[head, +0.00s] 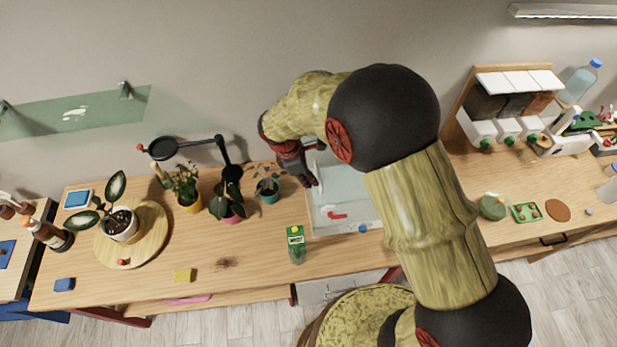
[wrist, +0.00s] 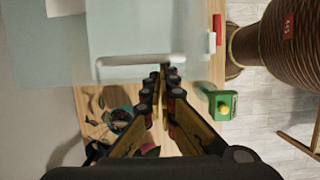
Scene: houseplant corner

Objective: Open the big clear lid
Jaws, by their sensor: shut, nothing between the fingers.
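The big clear lid (head: 345,185) is a pale see-through panel over a box on the bench, partly hidden behind my arm. In the wrist view the lid (wrist: 150,28) fills the top middle, with a white bar handle (wrist: 140,61) along its near edge. I cannot tell for sure whether the lid lies fully flat. My gripper (head: 312,183) is shut and empty at the lid's left edge. In the wrist view my fingertips (wrist: 164,70) are together close to the right end of the handle; I cannot tell whether they touch it.
A green bottle (head: 296,245) stands near the box's front left corner. Potted plants (head: 268,188) and a black lamp (head: 229,170) stand to the left. A red piece (head: 337,215) shows at the box.

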